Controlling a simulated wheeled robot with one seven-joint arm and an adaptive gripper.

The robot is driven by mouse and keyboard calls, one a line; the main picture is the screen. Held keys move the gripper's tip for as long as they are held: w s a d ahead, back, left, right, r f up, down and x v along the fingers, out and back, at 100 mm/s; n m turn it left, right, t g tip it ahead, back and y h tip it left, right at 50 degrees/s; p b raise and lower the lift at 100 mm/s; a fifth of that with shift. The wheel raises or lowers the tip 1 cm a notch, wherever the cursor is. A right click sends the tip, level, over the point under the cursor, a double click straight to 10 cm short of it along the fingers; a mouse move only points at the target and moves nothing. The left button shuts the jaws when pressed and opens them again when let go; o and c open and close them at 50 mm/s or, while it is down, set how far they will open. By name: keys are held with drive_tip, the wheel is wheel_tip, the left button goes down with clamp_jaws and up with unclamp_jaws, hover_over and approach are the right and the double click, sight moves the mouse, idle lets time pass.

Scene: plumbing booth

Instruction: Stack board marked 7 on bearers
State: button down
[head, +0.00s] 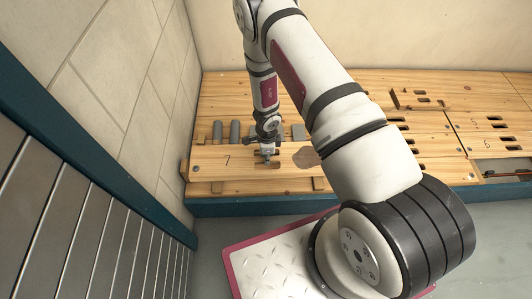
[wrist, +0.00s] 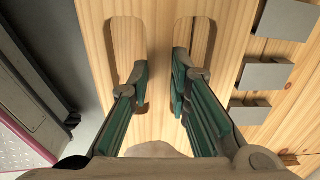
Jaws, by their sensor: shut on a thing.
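The board marked 7 (head: 212,164) lies lengthwise near the bench's front edge, its number facing up at the left. My gripper (head: 267,157) comes down on it from above, at the slots right of the number. In the wrist view, my gripper (wrist: 161,68) has a finger at each of two slots and is shut on the strip of the board (wrist: 159,40) between them. My arm hides the board's right end.
Grey blocks (head: 235,131) stand behind the board, and show beside it in the wrist view (wrist: 265,74). Other slotted boards, one marked 5 (head: 488,117), lie at the right. A block wall (head: 125,90) and slatted panel (head: 80,235) close off the left.

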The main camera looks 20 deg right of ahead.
drive_tip(key=shift+d+f+b, duration=0.2)
drive_tip(key=shift+f+b, duration=0.45)
drive_tip(key=shift+f, duration=0.1)
drive_tip(key=shift+a+f+b, duration=0.1)
drive_tip(key=shift+f+b, duration=1.8)
drive_tip(key=shift+b, duration=0.15)
drive_tip(key=shift+f+b, duration=1.55)
drive_tip(key=shift+f, duration=0.25)
drive_tip(key=c, duration=1.4)
unclamp_jaws()
wheel_tip(320, 180, up, 12)
